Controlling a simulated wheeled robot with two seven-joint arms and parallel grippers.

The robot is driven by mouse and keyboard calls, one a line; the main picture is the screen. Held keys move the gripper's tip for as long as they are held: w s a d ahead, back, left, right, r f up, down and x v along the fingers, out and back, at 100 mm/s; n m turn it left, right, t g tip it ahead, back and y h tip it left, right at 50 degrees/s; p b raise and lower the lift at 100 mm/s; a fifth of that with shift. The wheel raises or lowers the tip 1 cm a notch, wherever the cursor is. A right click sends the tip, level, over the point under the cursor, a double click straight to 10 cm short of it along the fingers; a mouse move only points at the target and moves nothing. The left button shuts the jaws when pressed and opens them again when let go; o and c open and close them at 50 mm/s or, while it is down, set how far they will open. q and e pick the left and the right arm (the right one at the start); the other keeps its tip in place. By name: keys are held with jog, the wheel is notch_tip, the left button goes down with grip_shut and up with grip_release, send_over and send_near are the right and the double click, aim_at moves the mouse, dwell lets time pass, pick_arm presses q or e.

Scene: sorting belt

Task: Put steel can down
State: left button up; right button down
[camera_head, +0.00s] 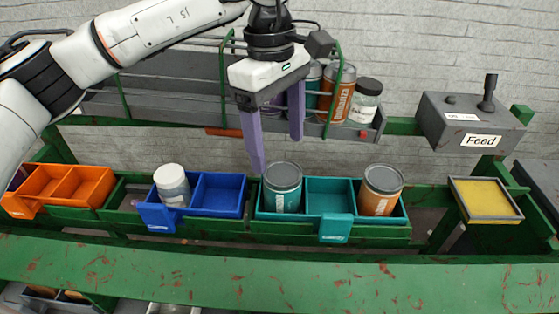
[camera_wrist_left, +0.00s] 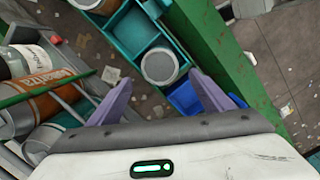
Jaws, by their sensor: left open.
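A teal can with a grey metal lid (camera_head: 283,188) stands upright in the left compartment of the teal bin (camera_head: 330,197); its round lid also shows in the left wrist view (camera_wrist_left: 160,66). I cannot tell for certain that it is the steel can. An orange can with a grey lid (camera_head: 381,192) stands in the right compartment of the same bin; the middle compartment is empty. My left gripper (camera_head: 276,155) is open and empty, its purple fingers pointing down above and slightly behind the teal can, apart from it. My right gripper is not in view.
A blue bin (camera_head: 219,195) holds a white-lidded jar (camera_head: 172,186) on its left. An orange bin (camera_head: 66,186) stands farther left. Behind my gripper, a raised rack holds an orange can (camera_head: 338,93) and a dark-lidded jar (camera_head: 366,101). A Feed box (camera_head: 470,122) and yellow tray (camera_head: 485,198) are right.

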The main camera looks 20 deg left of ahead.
pick_arm(q)
jog(key=shift+a+r, duration=0.2)
jog(key=shift+r, duration=2.15)
